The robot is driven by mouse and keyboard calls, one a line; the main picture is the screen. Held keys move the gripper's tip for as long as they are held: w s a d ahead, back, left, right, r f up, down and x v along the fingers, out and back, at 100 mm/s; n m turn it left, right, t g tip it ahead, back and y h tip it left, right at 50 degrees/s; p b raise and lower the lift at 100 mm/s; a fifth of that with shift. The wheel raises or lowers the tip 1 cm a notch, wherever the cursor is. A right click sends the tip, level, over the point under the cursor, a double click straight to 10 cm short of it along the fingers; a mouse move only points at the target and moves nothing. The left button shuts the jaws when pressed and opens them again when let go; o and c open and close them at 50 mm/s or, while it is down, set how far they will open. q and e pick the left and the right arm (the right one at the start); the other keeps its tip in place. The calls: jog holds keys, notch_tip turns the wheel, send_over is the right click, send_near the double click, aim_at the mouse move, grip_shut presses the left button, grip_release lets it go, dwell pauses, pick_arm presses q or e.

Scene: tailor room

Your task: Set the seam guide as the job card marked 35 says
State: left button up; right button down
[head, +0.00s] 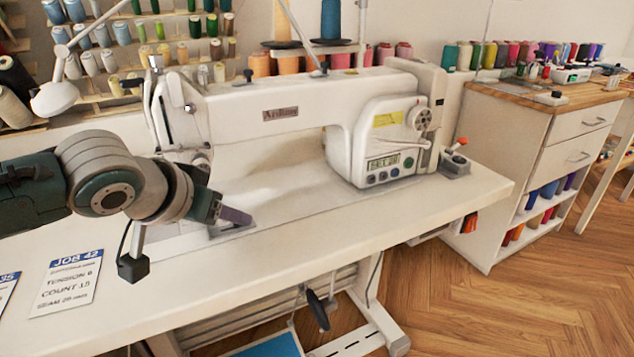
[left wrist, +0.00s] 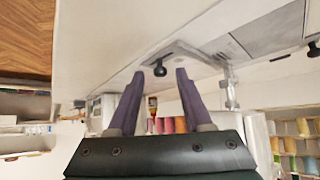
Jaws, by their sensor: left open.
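My left gripper (head: 236,215) is over the near side of the white sewing machine (head: 280,113), by the needle end. In the left wrist view its two purple fingers (left wrist: 159,76) are apart with nothing gripped. My right gripper is not in view.
The white table (head: 300,262) is clear in front of the machine. A small grey box (head: 455,166) with an orange-tipped lever sits at the table's right. Thread racks stand behind. A wood-topped cabinet (head: 515,148) stands at the right.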

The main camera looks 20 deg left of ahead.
pick_arm(q)
jog(key=shift+w, duration=0.1)
jog(key=shift+c, duration=0.4)
grip_shut()
dwell(1.0)
